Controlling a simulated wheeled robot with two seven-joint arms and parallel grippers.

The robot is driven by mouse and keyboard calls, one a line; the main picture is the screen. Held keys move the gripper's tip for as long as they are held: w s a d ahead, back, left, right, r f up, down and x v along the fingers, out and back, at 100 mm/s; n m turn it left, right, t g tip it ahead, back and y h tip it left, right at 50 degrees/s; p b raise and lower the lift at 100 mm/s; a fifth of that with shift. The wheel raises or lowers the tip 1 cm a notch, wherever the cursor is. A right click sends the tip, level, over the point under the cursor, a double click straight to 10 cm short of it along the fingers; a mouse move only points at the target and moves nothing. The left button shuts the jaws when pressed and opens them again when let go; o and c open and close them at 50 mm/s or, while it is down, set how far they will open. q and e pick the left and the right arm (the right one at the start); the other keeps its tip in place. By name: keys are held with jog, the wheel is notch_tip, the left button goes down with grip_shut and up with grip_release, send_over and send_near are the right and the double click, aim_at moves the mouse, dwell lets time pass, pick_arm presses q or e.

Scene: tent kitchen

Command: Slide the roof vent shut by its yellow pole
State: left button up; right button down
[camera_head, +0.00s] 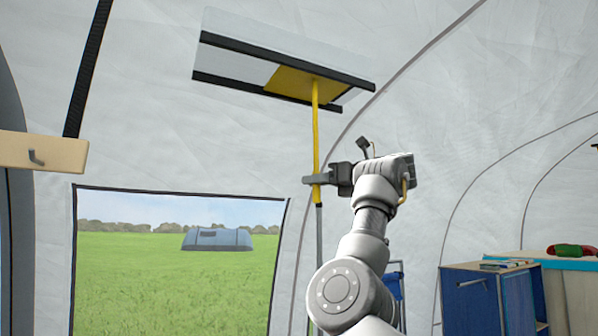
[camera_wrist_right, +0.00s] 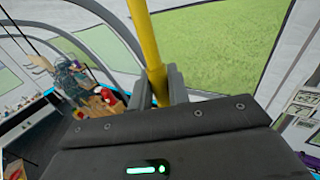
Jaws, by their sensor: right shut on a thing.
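The roof vent (camera_head: 230,63) is in the sloping tent ceiling, a clear panel between two black rails. A yellow plate (camera_head: 292,82) sits between the rails toward their right end, with part of the clear panel showing to its left. The yellow pole (camera_head: 315,130) hangs down from the plate, nearly upright, with a grey lower part. My right gripper (camera_head: 318,180) is shut on the pole near the bottom of its yellow part. In the right wrist view the yellow pole (camera_wrist_right: 147,45) runs down between the fingers (camera_wrist_right: 162,88). My left gripper is not in view.
A window (camera_head: 150,265) onto a green field is at the lower left. A wooden rail with a hook (camera_head: 42,152) is at the left edge. The space around the pole looks clear.

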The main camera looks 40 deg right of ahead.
jog(key=d, duration=0.4)
jog(key=shift+s+r+p, duration=0.1)
jog(key=shift+s+p, duration=0.2)
jog(key=shift+s, duration=0.1)
jog(key=c, duration=1.7)
grip_release()
jog(key=shift+d, duration=0.1)
jog(key=o, duration=0.3)
jog(key=shift+d, duration=0.2)
jog(key=shift+o, duration=0.2)
jog(key=shift+w, duration=0.1)
